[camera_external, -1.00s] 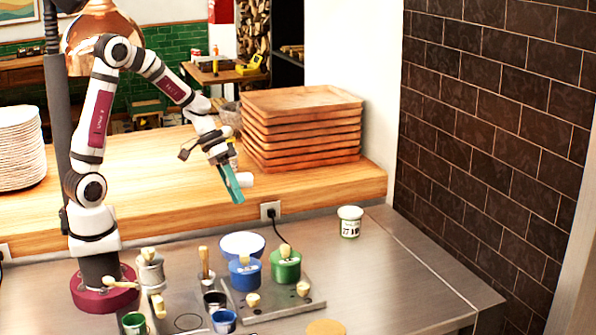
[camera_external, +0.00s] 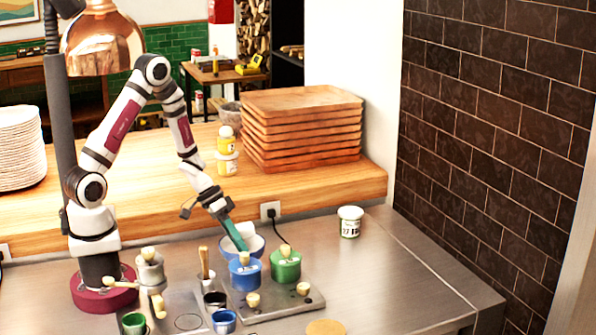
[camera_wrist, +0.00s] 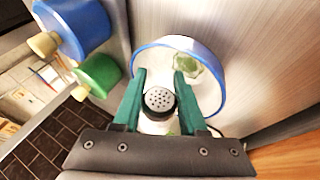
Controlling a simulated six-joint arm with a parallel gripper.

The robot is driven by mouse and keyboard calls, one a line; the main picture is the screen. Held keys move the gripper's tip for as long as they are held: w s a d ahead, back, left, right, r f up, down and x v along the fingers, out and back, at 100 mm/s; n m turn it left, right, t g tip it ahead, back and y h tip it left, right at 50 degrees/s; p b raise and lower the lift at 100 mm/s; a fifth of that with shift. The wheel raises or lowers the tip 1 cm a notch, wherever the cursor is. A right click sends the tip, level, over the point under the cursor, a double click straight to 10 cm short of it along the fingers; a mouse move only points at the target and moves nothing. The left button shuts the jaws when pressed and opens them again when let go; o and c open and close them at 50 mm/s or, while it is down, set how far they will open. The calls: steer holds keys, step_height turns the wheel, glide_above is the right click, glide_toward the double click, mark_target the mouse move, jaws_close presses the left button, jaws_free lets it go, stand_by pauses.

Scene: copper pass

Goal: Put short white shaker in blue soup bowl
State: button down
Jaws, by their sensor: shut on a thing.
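In the external view my gripper (camera_external: 238,240) points down at the blue-rimmed white soup bowl (camera_external: 257,248), behind the blue pot; the shaker is not clearly visible there. In the wrist view the bowl (camera_wrist: 218,66) lies around and beyond the fingertips, and a pale green item (camera_wrist: 186,66) shows inside it. I cannot tell whether the shaker touches the bowl.
A blue lidded pot (camera_external: 244,274) and a green lidded pot (camera_external: 286,266) stand close in front of the bowl. A white-green tub (camera_external: 350,222) stands to the right on the steel counter.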

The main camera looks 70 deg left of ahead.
mark_target(238, 228)
steer(key=shift+f, duration=0.55)
steer(key=shift+c, duration=1.9)
jaws_free()
steer(key=shift+r, duration=0.1)
step_height(238, 228, up, 6)
steer(key=shift+r, duration=0.45)
